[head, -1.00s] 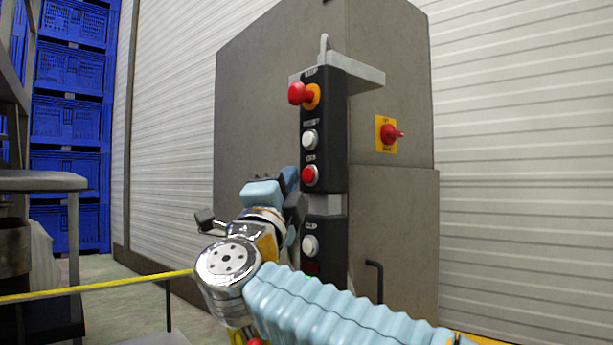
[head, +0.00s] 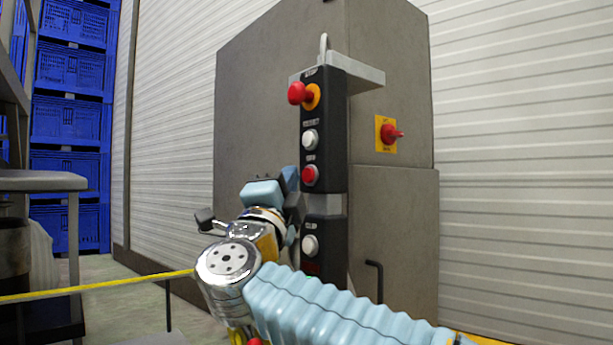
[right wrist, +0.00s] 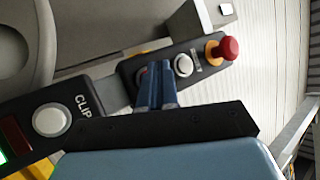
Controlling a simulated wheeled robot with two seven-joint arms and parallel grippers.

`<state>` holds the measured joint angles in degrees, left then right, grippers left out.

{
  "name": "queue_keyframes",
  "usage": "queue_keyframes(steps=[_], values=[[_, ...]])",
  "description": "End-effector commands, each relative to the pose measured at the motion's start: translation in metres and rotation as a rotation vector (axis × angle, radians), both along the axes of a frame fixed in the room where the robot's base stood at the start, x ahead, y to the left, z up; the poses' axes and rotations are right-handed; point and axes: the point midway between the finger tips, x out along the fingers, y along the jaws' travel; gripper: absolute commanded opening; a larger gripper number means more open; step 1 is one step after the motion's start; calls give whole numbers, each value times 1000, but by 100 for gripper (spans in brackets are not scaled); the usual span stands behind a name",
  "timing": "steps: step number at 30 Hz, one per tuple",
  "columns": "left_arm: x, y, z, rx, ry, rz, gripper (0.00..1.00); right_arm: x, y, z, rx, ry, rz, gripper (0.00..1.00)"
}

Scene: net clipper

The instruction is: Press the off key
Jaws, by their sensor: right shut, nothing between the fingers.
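The off key is a round red button (head: 310,174) in a pale ring on the upper black control box (head: 323,215), under the word OFF. My right gripper (head: 291,178) is shut and empty, just left of the box at about the height of the off key. In the right wrist view its blue fingertips (right wrist: 158,82) lie over the spot of the off key and hide most of it; only a sliver of red shows beside them. I cannot tell whether they touch the key. My left gripper is not in view.
Above the off key are a white reset button (head: 310,139) and a red stop knob (head: 298,93) that sticks out. Below is a white clip button (head: 310,245). A red rotary switch (head: 390,134) sits on the grey cabinet (head: 262,110). A yellow rail (head: 95,286) runs at left.

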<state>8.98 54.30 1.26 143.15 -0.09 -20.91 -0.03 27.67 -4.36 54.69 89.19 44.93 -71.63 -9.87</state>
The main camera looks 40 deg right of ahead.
Motion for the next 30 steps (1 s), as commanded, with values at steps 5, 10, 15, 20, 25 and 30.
queue_keyframes(steps=[5,10,15,20,25,30], values=[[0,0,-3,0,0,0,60,0,-5,0,1,-1,0,0],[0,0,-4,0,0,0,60,0,-8,0,1,-1,1,0],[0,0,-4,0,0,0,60,0,-8,1,1,-1,1,0],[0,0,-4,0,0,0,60,0,-9,0,0,0,0,0],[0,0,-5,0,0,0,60,0,-10,0,1,-1,1,0],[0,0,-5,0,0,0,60,1,-12,0,0,0,0,0]])
